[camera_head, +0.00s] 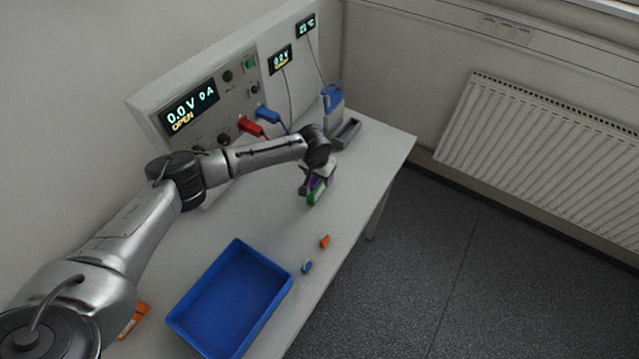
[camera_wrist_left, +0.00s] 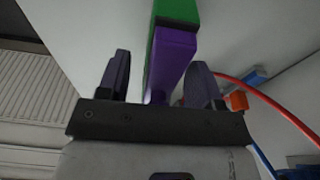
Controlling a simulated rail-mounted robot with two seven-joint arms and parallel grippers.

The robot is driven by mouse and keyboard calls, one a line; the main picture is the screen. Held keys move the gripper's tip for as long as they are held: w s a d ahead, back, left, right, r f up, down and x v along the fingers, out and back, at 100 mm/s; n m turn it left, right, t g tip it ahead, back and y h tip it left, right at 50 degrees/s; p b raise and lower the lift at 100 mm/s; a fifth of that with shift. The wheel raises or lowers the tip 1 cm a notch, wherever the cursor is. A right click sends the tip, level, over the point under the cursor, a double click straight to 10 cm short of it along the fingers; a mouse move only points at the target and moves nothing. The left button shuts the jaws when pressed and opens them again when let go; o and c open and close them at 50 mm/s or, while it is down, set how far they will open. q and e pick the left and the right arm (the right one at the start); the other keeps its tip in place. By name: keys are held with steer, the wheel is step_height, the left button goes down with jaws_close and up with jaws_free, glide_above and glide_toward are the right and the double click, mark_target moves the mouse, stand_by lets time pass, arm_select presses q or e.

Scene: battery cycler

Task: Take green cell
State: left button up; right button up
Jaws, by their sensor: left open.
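The green cell (camera_head: 314,196) is a small green block with a purple part beside it, at the end of my left arm above the table, in the head view. In the left wrist view the green cell (camera_wrist_left: 176,14) shows a green far part, a dark band and a purple face. I cannot tell whether the purple part belongs to it. My left gripper (camera_head: 316,182) is open. In the left wrist view its fingers (camera_wrist_left: 161,64) stand on either side of the purple part, with gaps visible. Contact with the table is hidden. My right gripper is not in view.
A blue tray (camera_head: 178,318) sits on the table (camera_head: 221,224). Small orange (camera_head: 325,241) and blue (camera_head: 307,267) pieces lie beside it. The cycler panel (camera_head: 236,97) stands behind, with red (camera_head: 251,127) and blue (camera_head: 267,115) plugs and cables. A grey holder (camera_head: 347,132) stands at the far end.

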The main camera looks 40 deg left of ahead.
arm_select(q)
steer(key=shift+c, duration=0.2)
jaws_close()
stand_by(0.4)
